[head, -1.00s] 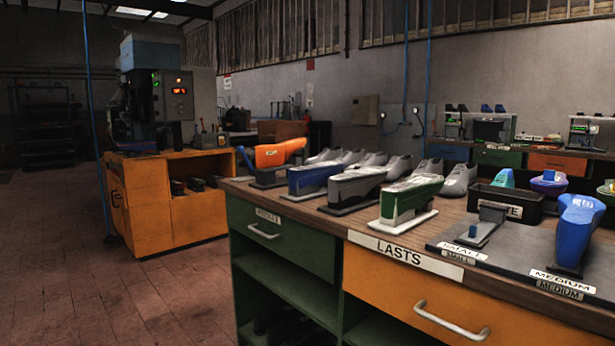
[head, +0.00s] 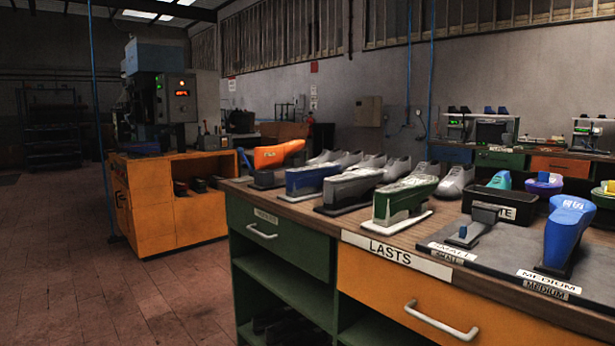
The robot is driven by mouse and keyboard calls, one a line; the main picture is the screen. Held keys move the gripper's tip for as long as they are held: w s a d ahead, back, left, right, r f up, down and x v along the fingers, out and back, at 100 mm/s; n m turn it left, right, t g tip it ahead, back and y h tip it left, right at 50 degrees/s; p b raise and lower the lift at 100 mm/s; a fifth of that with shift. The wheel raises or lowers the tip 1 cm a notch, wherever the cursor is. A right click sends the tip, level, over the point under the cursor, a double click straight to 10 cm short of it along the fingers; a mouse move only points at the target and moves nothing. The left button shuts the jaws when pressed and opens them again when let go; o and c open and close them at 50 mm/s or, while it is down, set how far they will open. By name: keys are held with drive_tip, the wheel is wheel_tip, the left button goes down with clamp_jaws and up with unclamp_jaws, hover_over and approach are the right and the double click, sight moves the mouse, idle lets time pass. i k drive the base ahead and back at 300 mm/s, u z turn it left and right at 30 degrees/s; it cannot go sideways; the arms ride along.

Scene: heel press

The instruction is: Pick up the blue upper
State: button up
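Two blue shoe-shaped pieces show in the head view. One blue piece (head: 567,228) stands upright on the dark mat behind the MEDIUM label at the right of the bench. My gripper is not in view.
The wooden bench (head: 395,240) carries a green piece (head: 402,203), a black one (head: 352,188), an orange one (head: 280,154) and several grey shoes. A dark bin (head: 500,205) stands behind. An orange cabinet (head: 148,200) is at left; the floor (head: 70,270) before it is clear.

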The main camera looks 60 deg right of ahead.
sight(314, 175)
drive_tip(key=z, duration=0.1)
drive_tip(key=i, duration=0.95)
drive_tip(key=u, duration=0.1)
